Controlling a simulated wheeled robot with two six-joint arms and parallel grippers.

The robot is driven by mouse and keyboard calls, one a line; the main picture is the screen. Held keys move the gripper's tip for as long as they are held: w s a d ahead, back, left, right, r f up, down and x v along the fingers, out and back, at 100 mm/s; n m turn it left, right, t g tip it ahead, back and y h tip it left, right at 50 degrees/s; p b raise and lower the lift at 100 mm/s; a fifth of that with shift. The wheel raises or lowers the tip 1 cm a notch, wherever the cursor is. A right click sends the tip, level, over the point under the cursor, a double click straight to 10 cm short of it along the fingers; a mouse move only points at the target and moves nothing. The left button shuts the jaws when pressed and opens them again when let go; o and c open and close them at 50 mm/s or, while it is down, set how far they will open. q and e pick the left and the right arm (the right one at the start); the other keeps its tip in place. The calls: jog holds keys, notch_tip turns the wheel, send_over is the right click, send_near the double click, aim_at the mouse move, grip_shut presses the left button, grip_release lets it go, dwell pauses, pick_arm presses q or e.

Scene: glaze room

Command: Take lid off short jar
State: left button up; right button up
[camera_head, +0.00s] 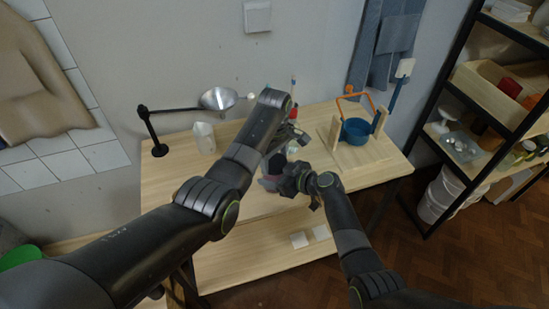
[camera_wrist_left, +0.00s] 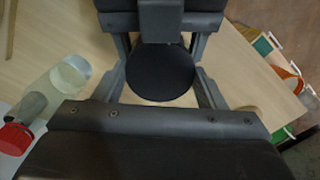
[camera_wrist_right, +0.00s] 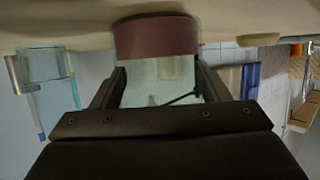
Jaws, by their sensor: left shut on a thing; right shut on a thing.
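The short jar (camera_head: 271,168) stands over the table's middle, with pinkish and dark red showing in the head view, mostly covered by my grippers. In the right wrist view its dark red part (camera_wrist_right: 156,37) and a pale see-through part are between the fingers. My right gripper (camera_head: 287,180) is shut on the jar from the side. A dark round lid (camera_wrist_left: 160,72) is between the fingers in the left wrist view. My left gripper (camera_head: 283,143) is above the jar, shut on the lid. I cannot tell whether lid and jar touch.
On the wooden table (camera_head: 240,208), a lamp (camera_head: 155,130) and a pale cup (camera_head: 203,138) stand left. A blue pot (camera_head: 356,131) in a wooden stand is right. A clear glass container (camera_wrist_left: 65,78) and a red cap (camera_wrist_left: 15,138) are close to my left gripper. Shelves (camera_head: 485,140) stand right.

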aim_at(275, 162)
pick_arm(q)
jog(key=shift+r, duration=0.2)
jog(key=shift+r, duration=0.9)
jog(key=shift+r, duration=2)
pick_arm(e)
jog(key=o, duration=1.9)
jog(key=shift+o, duration=0.2)
jog(key=shift+d, duration=0.1)
